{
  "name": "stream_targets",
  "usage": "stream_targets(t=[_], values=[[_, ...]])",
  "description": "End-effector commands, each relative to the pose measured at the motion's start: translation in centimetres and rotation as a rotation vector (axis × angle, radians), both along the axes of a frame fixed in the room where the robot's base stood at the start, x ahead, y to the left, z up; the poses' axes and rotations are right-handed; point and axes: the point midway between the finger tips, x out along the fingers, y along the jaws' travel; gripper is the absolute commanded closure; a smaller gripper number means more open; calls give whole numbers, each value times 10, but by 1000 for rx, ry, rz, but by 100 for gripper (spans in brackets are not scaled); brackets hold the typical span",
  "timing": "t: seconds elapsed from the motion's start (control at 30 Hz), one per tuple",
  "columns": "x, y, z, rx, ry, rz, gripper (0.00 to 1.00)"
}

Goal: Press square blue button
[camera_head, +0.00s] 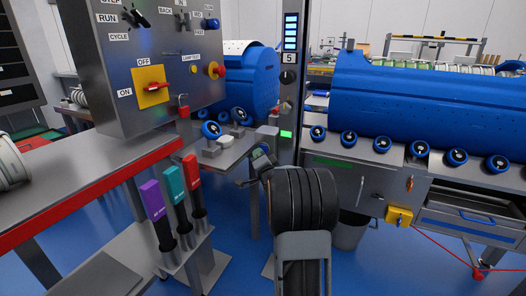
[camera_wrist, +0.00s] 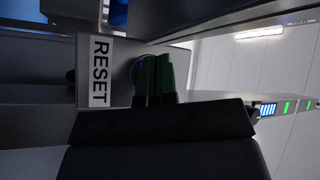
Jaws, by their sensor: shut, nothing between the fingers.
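My gripper (camera_head: 262,153) is low in front of the grey post, near the machine's small shelf. In the wrist view its dark fingers (camera_wrist: 160,76) are together and hold nothing. They stand in front of a grey panel with a white RESET label (camera_wrist: 99,72) beside them. A dark round part with a bluish edge (camera_wrist: 138,74) is mostly hidden behind the fingers; I cannot tell its shape fully or whether they touch it. No clearly square blue button shows. A blue knob (camera_head: 210,23) is on the grey control box at upper left.
The control box (camera_head: 158,80) overhangs a red-edged table (camera_head: 90,180) at left. Purple, teal and red handles (camera_head: 172,184) stand left of my arm. The post (camera_head: 290,90) carries a blue-lit display. A blue drum (camera_head: 410,98) and a row of blue rollers are at right.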

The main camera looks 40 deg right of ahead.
Motion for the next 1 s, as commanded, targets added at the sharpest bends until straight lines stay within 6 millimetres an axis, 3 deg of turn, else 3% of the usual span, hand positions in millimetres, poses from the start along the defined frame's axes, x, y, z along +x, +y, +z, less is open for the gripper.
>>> stream_targets(t=[0.6, 1.0], values=[[-24, 46, -1, 1, 0, 2, 100], [-29, 53, 0, 0, 1, -1, 100]])
